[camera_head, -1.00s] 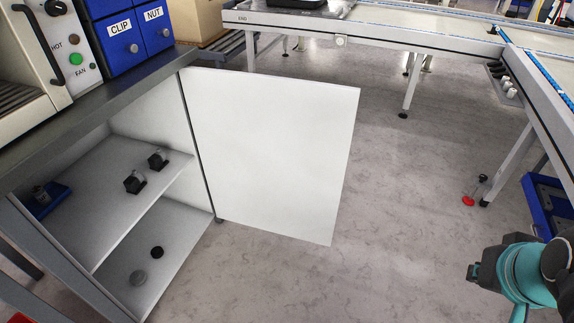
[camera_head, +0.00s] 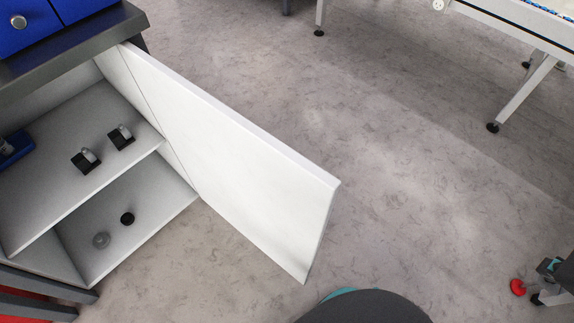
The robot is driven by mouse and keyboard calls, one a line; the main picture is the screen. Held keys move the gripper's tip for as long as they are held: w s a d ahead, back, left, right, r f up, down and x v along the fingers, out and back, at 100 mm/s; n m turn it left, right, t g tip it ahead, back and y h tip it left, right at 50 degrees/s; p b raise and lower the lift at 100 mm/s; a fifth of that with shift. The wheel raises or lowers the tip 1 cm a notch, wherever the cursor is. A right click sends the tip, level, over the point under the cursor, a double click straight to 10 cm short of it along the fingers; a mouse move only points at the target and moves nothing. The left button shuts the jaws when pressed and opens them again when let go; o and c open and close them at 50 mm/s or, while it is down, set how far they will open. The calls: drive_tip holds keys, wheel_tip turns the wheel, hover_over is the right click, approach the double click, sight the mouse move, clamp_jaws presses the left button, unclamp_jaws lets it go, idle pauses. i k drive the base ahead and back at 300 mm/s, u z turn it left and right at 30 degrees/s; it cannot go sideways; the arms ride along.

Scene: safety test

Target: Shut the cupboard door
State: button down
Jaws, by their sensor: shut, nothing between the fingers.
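The white cupboard door (camera_head: 235,160) stands wide open. It is hinged at the right side of the cupboard and juts out to the lower right over the floor. The open cupboard (camera_head: 60,140) on the left shows a middle shelf and a lower floor inside. A dark rounded part of my arm with a teal edge shows at the bottom middle, just below the door's free lower corner.
Two small black-based items (camera_head: 86,160) (camera_head: 121,137) and a blue tray (camera_head: 14,148) sit on the shelf. Two round knobs (camera_head: 127,218) (camera_head: 101,240) lie below. Blue drawers (camera_head: 70,10) stand on the counter. A red object (camera_head: 518,287) is at lower right. Floor beyond the door is clear.

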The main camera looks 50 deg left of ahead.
sight(282, 202)
drive_tip(key=i, duration=1.6)
drive_tip(key=u, duration=4.15)
